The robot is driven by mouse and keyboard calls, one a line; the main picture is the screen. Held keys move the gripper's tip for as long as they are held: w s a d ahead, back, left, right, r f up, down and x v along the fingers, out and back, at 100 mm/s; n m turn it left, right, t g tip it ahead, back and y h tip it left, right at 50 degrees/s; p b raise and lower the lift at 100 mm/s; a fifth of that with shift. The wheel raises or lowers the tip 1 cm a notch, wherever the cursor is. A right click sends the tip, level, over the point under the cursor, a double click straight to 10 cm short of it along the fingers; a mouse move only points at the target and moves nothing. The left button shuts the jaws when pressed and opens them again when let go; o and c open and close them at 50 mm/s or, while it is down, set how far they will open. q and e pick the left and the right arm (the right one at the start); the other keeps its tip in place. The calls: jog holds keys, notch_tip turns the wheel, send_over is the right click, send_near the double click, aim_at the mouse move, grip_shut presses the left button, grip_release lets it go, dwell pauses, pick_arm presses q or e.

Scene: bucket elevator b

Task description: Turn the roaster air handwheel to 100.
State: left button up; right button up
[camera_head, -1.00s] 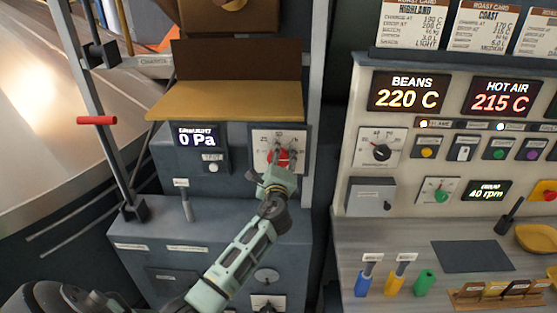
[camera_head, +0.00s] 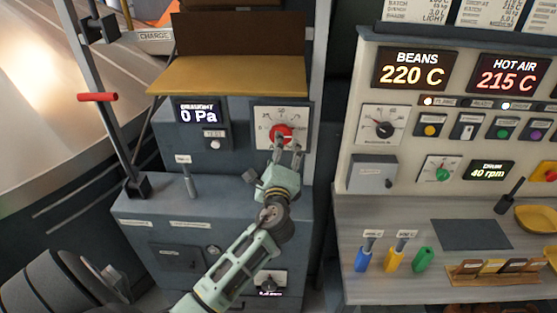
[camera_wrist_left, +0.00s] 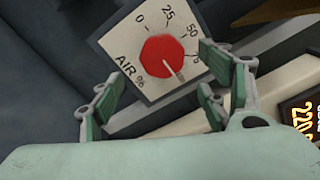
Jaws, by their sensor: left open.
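The roaster air handwheel (camera_head: 281,133) is a red round knob on a white square dial plate, upper middle of the grey cabinet. In the left wrist view the red knob (camera_wrist_left: 162,60) sits on the plate marked "AIR %", with 0, 25, 50 and a partly covered 75. Its white pointer line aims to the lower right, past the 75 mark. I cannot read a 100 mark. My left gripper (camera_head: 287,147) is open and empty, with its fingers just below and in front of the knob. The fingers (camera_wrist_left: 160,87) appear apart from it.
A yellow shelf (camera_head: 228,89) juts out above the dial. A "0 Pa" draught display (camera_head: 198,115) is to its left. A red-handled lever (camera_head: 97,97) stands further left. The control panel (camera_head: 405,150) with gauges and knobs is to the right, across a dark gap.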

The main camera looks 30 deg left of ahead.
pick_arm(q)
jog(key=v, duration=0.2)
jog(key=shift+s+d, duration=0.15)
jog(key=shift+s, duration=0.15)
jog(key=s+d+f+n+g+h+b, duration=0.1)
jog(key=d+f+g+h+b, duration=0.1)
jog(key=f, duration=1)
jog(key=s+d+f+g+h+b, duration=0.1)
jog(key=s+f+h+b, duration=0.1)
jog(key=f, duration=1)
jog(key=s+d+f+n+g+h+b, duration=0.15)
jog(key=s+f, duration=0.35)
jog(key=f, duration=0.6)
jog(key=s+d+f+n+g+h+b, duration=0.1)
jog(key=s+d+f+n+g+b, duration=0.15)
jog(key=s+f, duration=0.65)
jog(key=s+d+f+n+g+h+b, duration=0.1)
jog(key=s+d+f+n+g, duration=0.1)
jog(key=s+f, duration=0.7)
jog(key=s+d+f+n+g+h+b, duration=0.1)
jog(key=s+f+n, duration=0.3)
jog(key=s+f, duration=0.6)
jog(key=s+d+f+n+g+h+b, duration=0.1)
jog(key=s+d+f+n+g+b, duration=0.2)
jog(key=s+f, duration=0.6)
jog(key=s+g, duration=0.1)
jog(key=s, duration=0.4)
jog(key=shift+s+f+n, duration=0.4)
